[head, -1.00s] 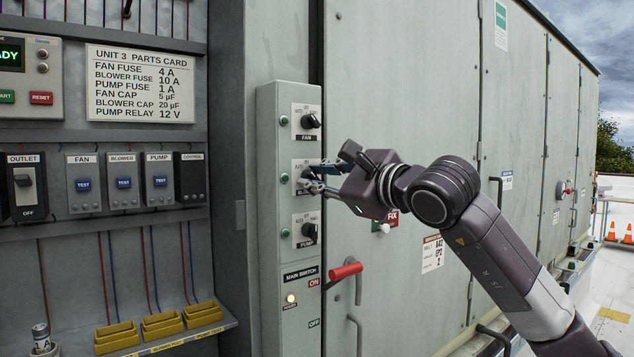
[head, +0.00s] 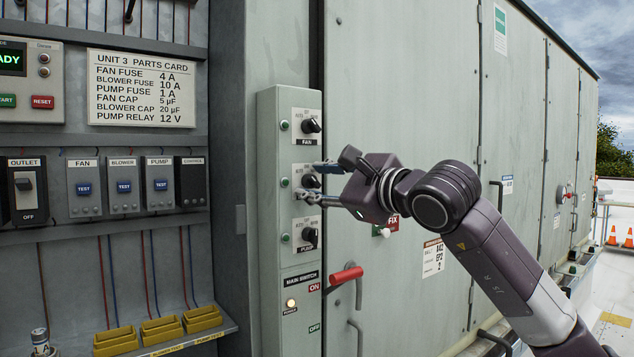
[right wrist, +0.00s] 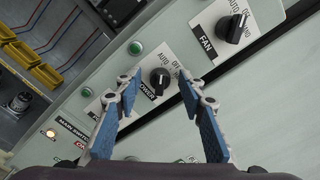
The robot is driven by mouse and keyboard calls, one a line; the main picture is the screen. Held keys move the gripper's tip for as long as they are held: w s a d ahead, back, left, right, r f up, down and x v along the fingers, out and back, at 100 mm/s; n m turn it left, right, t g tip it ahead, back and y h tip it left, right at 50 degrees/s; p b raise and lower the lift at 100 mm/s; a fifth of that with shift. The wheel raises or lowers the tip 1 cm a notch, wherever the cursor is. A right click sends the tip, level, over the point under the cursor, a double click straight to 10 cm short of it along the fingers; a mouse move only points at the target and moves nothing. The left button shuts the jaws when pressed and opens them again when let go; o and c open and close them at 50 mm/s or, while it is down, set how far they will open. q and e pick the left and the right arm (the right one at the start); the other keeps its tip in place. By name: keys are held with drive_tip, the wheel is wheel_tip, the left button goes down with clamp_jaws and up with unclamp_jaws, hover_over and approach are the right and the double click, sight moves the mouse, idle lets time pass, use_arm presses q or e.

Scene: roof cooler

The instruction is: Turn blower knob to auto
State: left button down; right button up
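The blower knob (head: 311,181) is the black middle knob on the narrow green-grey switch panel (head: 267,240). It also shows in the right wrist view (right wrist: 159,80), with its AUTO and OFF marks above and the blower label partly hidden by a finger. My right gripper (head: 318,183) is open at the panel. In the right wrist view its blue-padded fingers (right wrist: 158,86) stand on either side of the knob, with visible gaps. The knob's exact pointer setting is hard to read. My left gripper is not in view.
The fan knob (head: 311,126) sits above and the pump knob (head: 309,235) below, both near the fingers. The red-handled main switch (head: 346,274) sticks out lower right. Yellow bins (head: 160,329) and breaker boxes line the cabinet at left.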

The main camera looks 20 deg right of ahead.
drive_tip(key=v, duration=1.2)
